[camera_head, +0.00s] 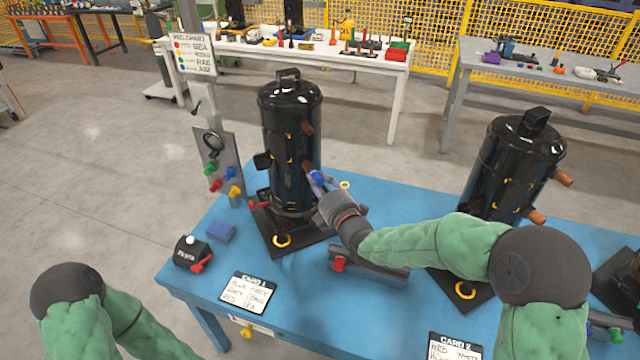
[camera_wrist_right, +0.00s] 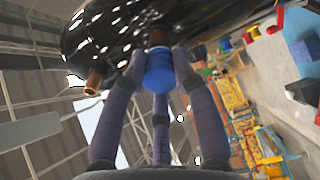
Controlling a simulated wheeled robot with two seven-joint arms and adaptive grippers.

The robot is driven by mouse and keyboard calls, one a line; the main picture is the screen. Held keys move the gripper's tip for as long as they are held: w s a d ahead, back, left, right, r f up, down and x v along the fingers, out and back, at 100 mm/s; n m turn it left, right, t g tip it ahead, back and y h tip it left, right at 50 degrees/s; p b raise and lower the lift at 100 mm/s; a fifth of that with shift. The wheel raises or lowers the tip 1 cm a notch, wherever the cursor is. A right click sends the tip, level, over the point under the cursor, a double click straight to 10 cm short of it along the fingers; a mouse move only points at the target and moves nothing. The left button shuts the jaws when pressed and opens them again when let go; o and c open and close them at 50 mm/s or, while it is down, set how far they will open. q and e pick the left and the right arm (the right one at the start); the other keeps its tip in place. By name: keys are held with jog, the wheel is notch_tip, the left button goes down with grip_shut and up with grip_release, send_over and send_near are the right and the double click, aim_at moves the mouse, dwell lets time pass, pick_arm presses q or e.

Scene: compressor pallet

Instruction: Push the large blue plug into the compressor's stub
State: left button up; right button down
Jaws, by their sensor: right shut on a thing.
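The near-left black compressor (camera_head: 290,130) stands upright on a dark base on the blue table. Its upper copper stub (camera_head: 307,128) is bare; a second copper stub (camera_head: 309,168) lower down is at my right gripper. My right gripper (camera_head: 319,182) is shut on the large blue plug (camera_head: 317,177). In the right wrist view, the blue plug (camera_wrist_right: 159,72) sits between the fingers, in line with a copper stub (camera_wrist_right: 158,38) and apparently against it. How deep it sits cannot be told. My left arm shows at lower left; its gripper is out of view.
A second black compressor (camera_head: 515,165) stands to the right. A post panel with coloured plugs (camera_head: 222,170), a blue block (camera_head: 221,231), a dark box with a red lever (camera_head: 193,253) and Card 1 (camera_head: 249,292) are at the left. A grey bar with a red plug (camera_head: 368,264) lies under my right forearm.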

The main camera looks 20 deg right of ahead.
jog(key=shift+w+a+b, duration=0.15)
jog(key=shift+w+b, duration=0.25)
jog(key=shift+w, duration=0.45)
dwell(0.5)
jog(key=c, duration=0.9)
grip_release()
jog(key=shift+s, duration=0.15)
jog(key=s+d, duration=0.2)
jog(key=s, duration=0.9)
jog(key=shift+s+d, duration=0.15)
jog(key=shift+s, duration=0.1)
